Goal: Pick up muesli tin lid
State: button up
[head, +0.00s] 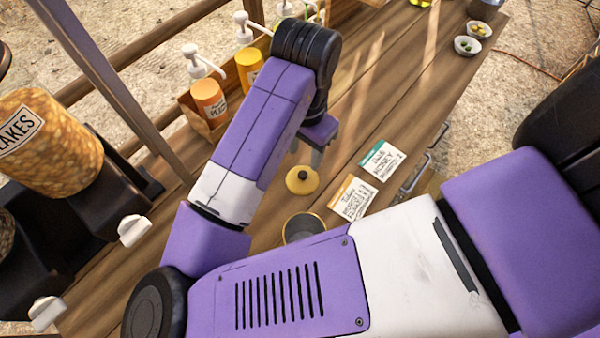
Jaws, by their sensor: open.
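The muesli tin lid (302,180) looks like a round yellow disc with a dark knob on top. It lies on the wooden counter in the middle of the head view. My gripper (307,158) is just above and behind the lid in the picture, pointing down, with its grey fingers partly in view. The fingers are open and nothing shows between them. I cannot tell the exact height of the fingers over the lid. A round open tin (304,228) with a gold rim stands nearer, partly hidden by my arm.
Two written cards (382,160) (352,197) lie right of the lid. Pump bottles (209,102) stand in a wooden holder at the back left. A flakes dispenser (55,145) is at the left. Small bowls (467,45) sit at the far right. The counter (400,95) between is clear.

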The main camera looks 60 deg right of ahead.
aim_at(303, 174)
jog(key=shift+a+f+p, duration=0.2)
jog(key=shift+f+p, duration=0.1)
jog(key=shift+f, duration=3.6)
grip_shut()
